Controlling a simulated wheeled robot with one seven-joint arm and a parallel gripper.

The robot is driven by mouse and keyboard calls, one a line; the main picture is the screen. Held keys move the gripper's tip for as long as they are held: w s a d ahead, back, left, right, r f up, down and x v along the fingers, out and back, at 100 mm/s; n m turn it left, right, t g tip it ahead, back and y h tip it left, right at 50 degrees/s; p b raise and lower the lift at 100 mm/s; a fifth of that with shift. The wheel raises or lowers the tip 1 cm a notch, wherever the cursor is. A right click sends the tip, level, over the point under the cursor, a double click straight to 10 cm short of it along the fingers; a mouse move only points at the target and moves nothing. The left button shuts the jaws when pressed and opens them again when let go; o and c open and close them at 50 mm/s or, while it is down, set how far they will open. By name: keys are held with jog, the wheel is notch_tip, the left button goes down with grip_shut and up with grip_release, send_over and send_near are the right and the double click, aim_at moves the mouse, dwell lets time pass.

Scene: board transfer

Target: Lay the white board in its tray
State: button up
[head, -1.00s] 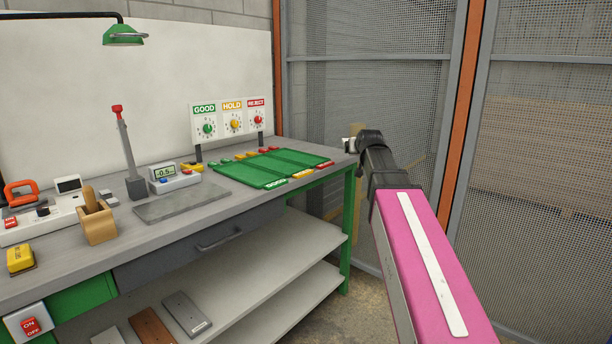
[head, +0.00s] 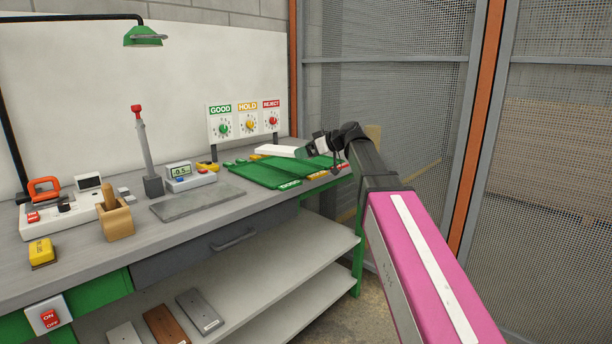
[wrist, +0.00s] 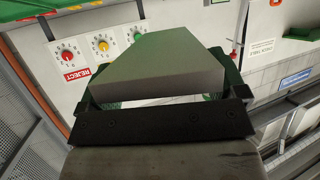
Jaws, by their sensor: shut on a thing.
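In the wrist view the board (wrist: 165,62) fills the middle, shaded grey, between the green fingers. The green tray (head: 262,174), with side-by-side sections and coloured front labels, lies at the right end of the bench.
A GOOD, HOLD and REJECT dial panel (head: 245,121) stands behind the tray. Left of it are a scale (head: 190,178), a grey plate (head: 197,202) and a lever (head: 146,150). White, brown and grey boards lie on the lower shelf (head: 270,290). Mesh fencing stands at right.

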jog(key=shift+s+a+r+n+g+y, duration=0.15)
jog(key=shift+s+a+r+n+g, duration=0.2)
jog(key=shift+a+g, duration=0.1)
jog(key=shift+s+a+r+n+g+y, duration=0.15)
jog(key=shift+s+a+r+n+g, duration=0.1)
jog(key=shift+a+n+g, duration=0.15)
jog(key=shift+f, duration=0.1)
jog(key=w+d+f, duration=0.8)
jog(key=f, duration=0.2)
jog(key=shift+d+f, duration=0.2)
jog(key=shift+f, duration=0.1)
jog(key=o, duration=0.8)
jog(key=shift+f, duration=0.1)
jog(key=shift+f, duration=0.1)
